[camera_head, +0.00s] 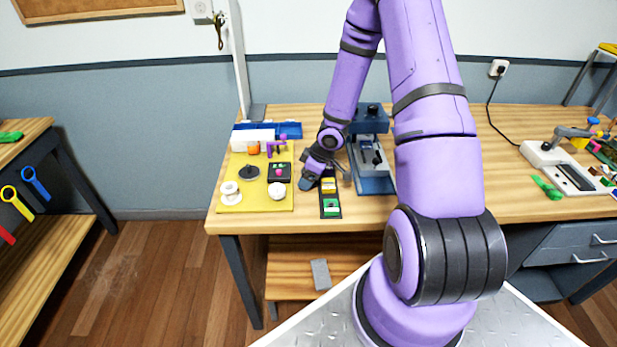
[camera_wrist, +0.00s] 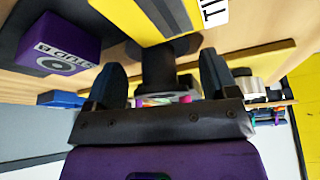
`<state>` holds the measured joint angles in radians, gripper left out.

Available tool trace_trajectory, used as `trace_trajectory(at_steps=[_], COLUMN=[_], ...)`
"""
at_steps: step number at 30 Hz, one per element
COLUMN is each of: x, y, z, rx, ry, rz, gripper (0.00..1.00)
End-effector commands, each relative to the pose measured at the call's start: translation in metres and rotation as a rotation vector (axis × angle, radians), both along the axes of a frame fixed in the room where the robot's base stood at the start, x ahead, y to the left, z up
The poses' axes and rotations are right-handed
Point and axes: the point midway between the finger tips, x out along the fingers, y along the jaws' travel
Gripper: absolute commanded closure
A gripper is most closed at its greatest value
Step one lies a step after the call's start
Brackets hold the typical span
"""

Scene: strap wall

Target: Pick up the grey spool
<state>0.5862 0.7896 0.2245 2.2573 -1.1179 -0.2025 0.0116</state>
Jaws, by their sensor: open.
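My gripper (camera_head: 310,182) hangs low over the table, between the yellow mat and the dark tray. In the wrist view its two dark fingers (camera_wrist: 163,72) are apart. A dark grey, flanged, spool-shaped thing (camera_wrist: 168,62) shows between them; I cannot tell whether they touch it. In the head view the gripper hides this spot. On the mat sit a dark round piece with a short post (camera_head: 249,172), a white spool-like piece (camera_head: 231,193) and a white round piece (camera_head: 277,190).
The yellow mat (camera_head: 245,203) lies left of the gripper. The dark tray (camera_head: 330,214) beside it holds yellow and green blocks. A blue machine (camera_head: 376,186) stands to the right. A purple labelled box (camera_wrist: 66,45) is close in the wrist view.

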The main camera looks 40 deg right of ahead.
Motion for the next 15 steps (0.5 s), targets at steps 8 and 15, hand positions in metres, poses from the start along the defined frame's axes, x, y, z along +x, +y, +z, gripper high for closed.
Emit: trace_trajectory(at_steps=[8,15], x=[0.0,0.0], y=[-0.0001,-0.0002], z=[0.0002,0.0003], rx=[0.0,0.0], ry=[0.0,0.0], rz=[0.0,0.0], gripper=[0.46,0.62])
